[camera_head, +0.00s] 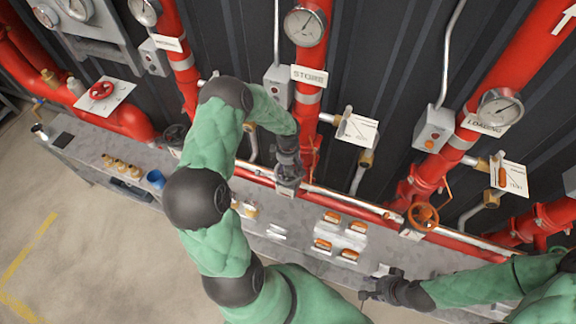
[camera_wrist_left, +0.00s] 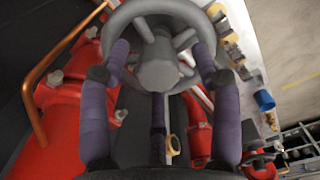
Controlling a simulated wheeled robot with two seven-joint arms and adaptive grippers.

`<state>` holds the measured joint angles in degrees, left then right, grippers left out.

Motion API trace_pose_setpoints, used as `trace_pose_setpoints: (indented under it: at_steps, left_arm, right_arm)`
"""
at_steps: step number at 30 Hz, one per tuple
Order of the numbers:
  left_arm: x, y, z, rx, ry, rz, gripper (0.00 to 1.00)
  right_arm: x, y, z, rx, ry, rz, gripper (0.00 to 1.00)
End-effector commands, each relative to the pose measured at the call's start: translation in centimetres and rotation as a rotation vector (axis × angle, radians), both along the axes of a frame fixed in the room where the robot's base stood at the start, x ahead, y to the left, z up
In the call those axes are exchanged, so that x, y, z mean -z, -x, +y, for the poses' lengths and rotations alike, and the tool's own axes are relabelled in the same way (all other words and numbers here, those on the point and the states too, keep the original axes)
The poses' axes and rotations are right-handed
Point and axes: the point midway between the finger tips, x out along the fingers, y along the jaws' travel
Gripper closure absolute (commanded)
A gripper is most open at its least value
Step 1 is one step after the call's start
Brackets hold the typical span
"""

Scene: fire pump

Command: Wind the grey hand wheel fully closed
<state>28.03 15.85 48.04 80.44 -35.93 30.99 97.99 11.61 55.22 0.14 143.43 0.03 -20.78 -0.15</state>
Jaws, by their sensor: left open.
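The grey hand wheel (camera_wrist_left: 165,70) fills the upper middle of the left wrist view, with its hub and spokes facing the camera. My left gripper (camera_wrist_left: 160,55) is open, its purple-grey fingers reaching to the wheel at either side of the hub. Whether they touch the rim or spokes I cannot tell. In the head view my left gripper (camera_head: 289,165) is at the red pipework above the bench, and it largely hides the wheel there. My right gripper (camera_head: 377,290) is low at the right, near the bench's front edge; its finger opening is unclear.
Other wheels are orange (camera_head: 423,216), red (camera_head: 102,90) and dark (camera_head: 175,135). An orange-brown bent rod (camera_wrist_left: 50,75) stands left of the wheel. The bench (camera_head: 85,145) holds brass fittings (camera_head: 122,167), a blue cup (camera_head: 156,179) and orange-topped blocks (camera_head: 331,217).

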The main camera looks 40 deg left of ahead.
Motion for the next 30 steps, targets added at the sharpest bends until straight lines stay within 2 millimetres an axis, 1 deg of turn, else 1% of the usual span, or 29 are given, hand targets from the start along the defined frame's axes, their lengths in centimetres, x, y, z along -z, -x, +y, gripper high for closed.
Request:
trace_pose_setpoints:
  at_steps: [1,7,9,10,11,12,14,17,19,20,21,22,23,30]
  left_arm:
    - [-0.01,0.0,0.0,0.0,0.0,0.0,0.42]
    - [0.0,0.02,0.02,0.0,0.0,0.0,0.99]
    - [0.01,0.05,0.01,0.0,0.0,0.001,1.0]
    - [0.02,0.06,0.02,0.0,0.0,0.002,0.65]
    - [0.03,0.07,0.02,0.0,0.0,0.002,0.73]
    - [0.04,0.08,0.02,0.0,0.0,0.002,0.85]
    - [0.05,0.1,0.02,0.0,0.0,0.002,1.0]
    - [0.08,0.12,0.03,0.016,0.0,0.003,1.0]
    - [0.12,0.12,0.03,0.064,0.0,0.003,1.0]
    - [0.1,0.13,0.03,0.059,0.0,0.004,0.54]
    - [0.09,0.14,0.03,0.058,0.0,0.004,0.43]
    - [0.09,0.14,0.02,0.057,0.0,0.004,0.34]
    - [0.09,0.14,0.0,0.057,0.0,0.004,0.31]
    - [0.01,0.04,0.0,0.057,0.0,0.001,0.31]
  right_arm:
    - [0.0,0.0,0.0,0.0,0.0,0.0,0.6]
    - [0.0,0.0,0.0,0.0,0.0,0.0,0.6]
    - [0.01,0.0,0.0,0.0,0.0,0.0,0.6]
    - [0.01,0.0,0.0,0.0,0.0,0.0,0.6]
    - [0.01,0.0,0.0,0.0,0.0,0.0,0.6]
    - [0.01,0.0,0.0,0.0,0.0,0.0,0.6]
    - [0.01,0.0,0.0,0.0,0.0,0.0,0.6]
    - [0.06,0.0,0.0,0.0,0.0,0.0,0.6]
    - [0.18,0.0,0.0,0.0,0.0,0.0,0.6]
    - [0.14,-0.01,0.0,0.0,0.0,0.0,0.6]
    - [0.12,0.0,0.0,0.0,0.0,0.0,0.6]
    - [0.12,0.0,0.0,0.0,0.0,0.0,0.6]
    - [0.12,0.0,0.0,0.0,0.0,0.0,0.6]
    - [0.09,0.0,0.0,0.0,0.0,0.0,0.6]
